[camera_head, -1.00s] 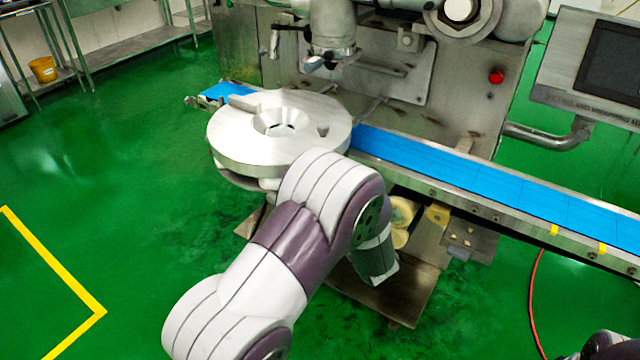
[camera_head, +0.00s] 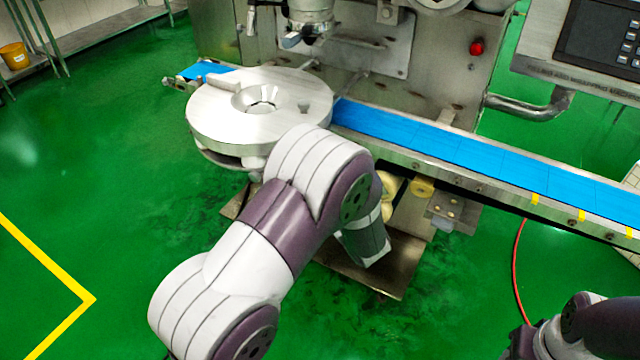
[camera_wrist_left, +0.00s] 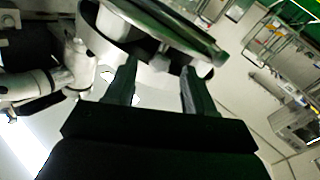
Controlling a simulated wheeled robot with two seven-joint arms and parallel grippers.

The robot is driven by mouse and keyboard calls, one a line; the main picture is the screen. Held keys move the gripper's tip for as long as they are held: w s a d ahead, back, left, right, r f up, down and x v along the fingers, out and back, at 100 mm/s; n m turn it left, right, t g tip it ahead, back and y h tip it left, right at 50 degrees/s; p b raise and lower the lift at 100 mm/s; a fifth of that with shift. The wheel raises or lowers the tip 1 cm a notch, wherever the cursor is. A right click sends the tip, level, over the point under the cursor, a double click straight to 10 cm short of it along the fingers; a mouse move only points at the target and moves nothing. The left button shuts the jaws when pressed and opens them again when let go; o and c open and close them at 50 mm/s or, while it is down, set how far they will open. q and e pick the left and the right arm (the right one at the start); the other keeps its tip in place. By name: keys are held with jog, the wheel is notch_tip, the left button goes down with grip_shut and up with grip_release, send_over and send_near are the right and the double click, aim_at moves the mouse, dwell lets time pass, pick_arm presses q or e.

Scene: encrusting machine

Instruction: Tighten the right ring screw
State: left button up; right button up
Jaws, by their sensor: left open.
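The right ring screw cannot be made out clearly in either view. The round metal disc (camera_head: 215,120) of the machine has a central funnel opening and lies level at the left end of the conveyor. My left arm reaches up from the bottom of the head view and bends down in front of the disc, and its gripper is hidden there. In the left wrist view my left gripper (camera_wrist_left: 158,88) is open, with two dark fingers apart and nothing clearly held. Metal parts with a round rim (camera_wrist_left: 212,50) are just beyond the fingertips. My right gripper is not seen.
A blue conveyor belt (camera_head: 440,147) runs from the disc to the right edge. The machine body (camera_head: 350,70) with a red button (camera_head: 477,48) stands behind. A control panel (camera_head: 600,45) is at upper right. Part of my right arm shows at lower right.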

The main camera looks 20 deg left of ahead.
pick_arm(q)
jog(key=v, duration=1.1)
jog(key=shift+a+f, duration=0.1)
